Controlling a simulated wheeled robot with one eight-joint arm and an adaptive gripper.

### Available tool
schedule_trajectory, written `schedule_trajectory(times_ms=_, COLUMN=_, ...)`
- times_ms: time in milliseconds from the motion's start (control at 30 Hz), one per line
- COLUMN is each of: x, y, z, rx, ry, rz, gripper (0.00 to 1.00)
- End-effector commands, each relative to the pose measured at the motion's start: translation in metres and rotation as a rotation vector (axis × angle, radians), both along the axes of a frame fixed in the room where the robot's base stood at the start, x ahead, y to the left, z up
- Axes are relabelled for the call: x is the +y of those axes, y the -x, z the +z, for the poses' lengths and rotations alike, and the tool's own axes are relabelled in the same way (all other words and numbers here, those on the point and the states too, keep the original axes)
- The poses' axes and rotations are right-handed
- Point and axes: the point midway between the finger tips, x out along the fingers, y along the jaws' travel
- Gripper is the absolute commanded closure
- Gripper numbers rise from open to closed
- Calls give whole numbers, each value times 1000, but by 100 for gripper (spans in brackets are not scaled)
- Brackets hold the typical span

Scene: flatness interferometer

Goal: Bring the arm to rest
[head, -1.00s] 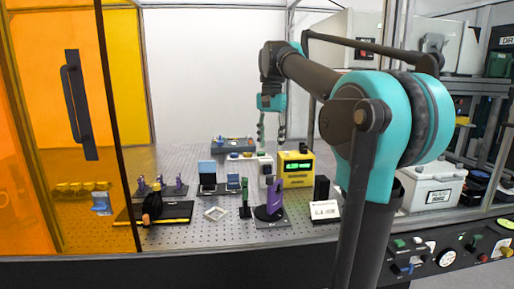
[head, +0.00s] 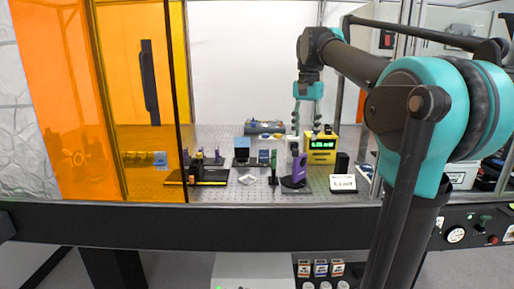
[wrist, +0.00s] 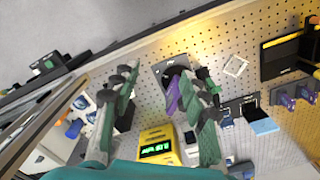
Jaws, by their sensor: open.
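My gripper (head: 307,117) hangs from my bent arm, pointing down above the optical bench (head: 225,189) in the head view. Its two fingers are apart with nothing between them. In the wrist view my gripper (wrist: 160,95) also shows open fingers, with the bench's perforated top below. The yellow meter (head: 321,149) with a lit green display stands below and close to the gripper; it also shows in the wrist view (wrist: 157,142). A purple mount (head: 297,168) on a dark base stands in front of the meter.
An orange enclosure panel (head: 60,95) stands at the left. A white label card (head: 342,183) and a small white square frame (head: 247,179) sit near the bench's front edge. Small drawers (head: 320,269) are below. A control panel (head: 470,232) is at the right.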

Motion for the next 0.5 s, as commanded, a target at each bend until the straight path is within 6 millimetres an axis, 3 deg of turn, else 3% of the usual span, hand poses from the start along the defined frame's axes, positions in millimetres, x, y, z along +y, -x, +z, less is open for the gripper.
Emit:
schedule_trajectory(times_ms=367, x=-5, y=4, z=-47, rx=-42, ry=-1, rz=66, gripper=56)
schedule_trajectory(times_ms=500, x=-8, y=8, z=-75, rx=-67, ry=-1, rz=107, gripper=56)
